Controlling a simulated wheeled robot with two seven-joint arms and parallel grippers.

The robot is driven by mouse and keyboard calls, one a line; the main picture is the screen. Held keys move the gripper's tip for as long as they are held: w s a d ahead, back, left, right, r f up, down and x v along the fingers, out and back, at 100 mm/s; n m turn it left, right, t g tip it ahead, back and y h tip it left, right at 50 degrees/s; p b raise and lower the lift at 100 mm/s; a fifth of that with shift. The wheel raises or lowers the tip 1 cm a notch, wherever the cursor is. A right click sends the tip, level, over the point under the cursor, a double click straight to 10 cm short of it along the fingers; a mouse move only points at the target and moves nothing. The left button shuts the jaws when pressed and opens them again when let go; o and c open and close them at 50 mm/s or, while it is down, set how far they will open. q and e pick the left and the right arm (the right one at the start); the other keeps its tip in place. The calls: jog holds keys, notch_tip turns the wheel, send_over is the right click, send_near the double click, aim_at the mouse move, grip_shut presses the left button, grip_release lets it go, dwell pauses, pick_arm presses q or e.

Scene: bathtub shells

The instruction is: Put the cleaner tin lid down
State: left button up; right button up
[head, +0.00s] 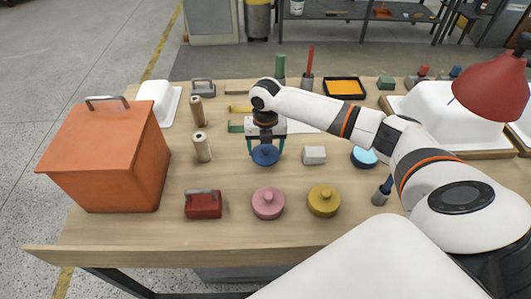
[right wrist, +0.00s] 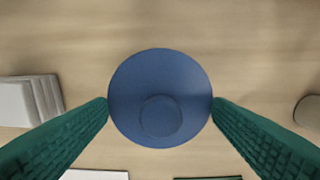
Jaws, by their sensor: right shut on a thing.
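My right gripper (head: 266,146) is shut on a round dark blue lid (head: 265,156) with a knob. In the right wrist view its green fingertips (right wrist: 160,102) touch opposite edges of the lid (right wrist: 160,75). The lid is over the middle of the wooden table (head: 235,180); I cannot tell whether it touches the wood. A round tin with a light blue top (head: 363,157) stands to the right, partly behind my right arm. My left gripper is not in view.
A pink round tin (head: 268,203) and a yellow one (head: 323,201) stand in front of the lid. A grey-white block (head: 314,155) is close on its right. A red box (head: 203,204) and orange bin (head: 110,155) stand left. Bare wood lies left of the lid.

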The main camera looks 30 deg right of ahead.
aim_at(266, 147)
notch_tip(266, 147, down, 3)
jog(key=shift+f, duration=0.15)
jog(key=o, duration=1)
notch_tip(266, 147, up, 12)
jog(key=shift+r, duration=0.1)
